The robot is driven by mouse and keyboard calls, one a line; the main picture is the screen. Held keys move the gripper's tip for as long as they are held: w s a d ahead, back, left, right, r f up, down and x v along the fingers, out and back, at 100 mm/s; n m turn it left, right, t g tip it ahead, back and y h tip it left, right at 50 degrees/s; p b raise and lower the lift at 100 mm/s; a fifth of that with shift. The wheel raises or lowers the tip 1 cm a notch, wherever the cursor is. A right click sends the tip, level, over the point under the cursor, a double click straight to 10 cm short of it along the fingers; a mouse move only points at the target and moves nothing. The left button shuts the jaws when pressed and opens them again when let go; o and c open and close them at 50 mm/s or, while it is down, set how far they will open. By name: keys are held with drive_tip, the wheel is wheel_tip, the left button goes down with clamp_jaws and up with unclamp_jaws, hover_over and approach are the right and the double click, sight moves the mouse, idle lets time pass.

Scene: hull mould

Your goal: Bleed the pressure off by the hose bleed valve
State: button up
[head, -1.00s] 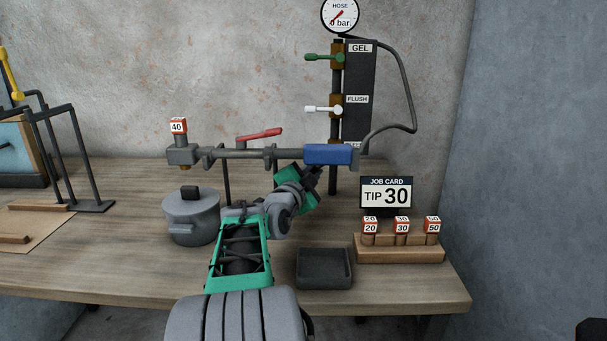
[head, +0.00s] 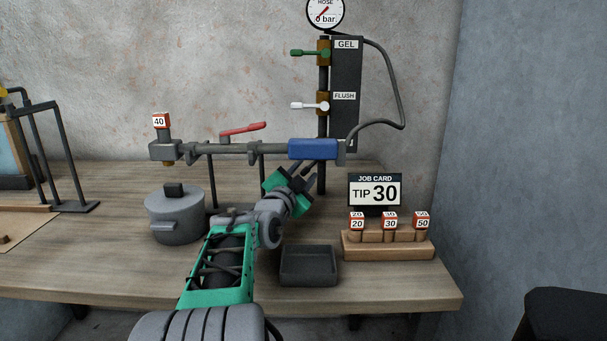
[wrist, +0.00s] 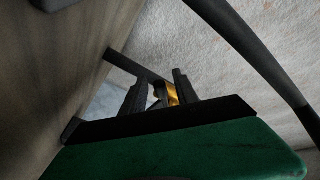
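The hose gauge (head: 324,14) at the top of the post appears to read 0 bar. Below it are a green lever valve (head: 309,53) by the GEL label and a white lever valve (head: 310,105) by FLUSH. The panel's lower part is hidden behind the blue grip (head: 313,149) of the spray bar, so I cannot see a bleed valve in the head view. My gripper (head: 307,175) is just below the blue grip, near the post. In the wrist view its two fingers (wrist: 158,92) stand apart, with a brass-coloured part (wrist: 172,94) showing between them, apparently beyond the tips.
The spray bar (head: 230,149) has a red lever (head: 243,129) and a tip marked 40 (head: 161,122). A lidded pot (head: 174,218), a dark tray (head: 309,265), a job card reading TIP 30 (head: 375,192) and a tip rack (head: 388,247) stand around my arm.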

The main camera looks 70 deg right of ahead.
drive_tip(key=a, duration=0.7)
drive_tip(key=shift+w+a+f, duration=0.15)
drive_tip(key=shift+a+f, duration=0.2)
drive_tip(key=shift+a, duration=0.05)
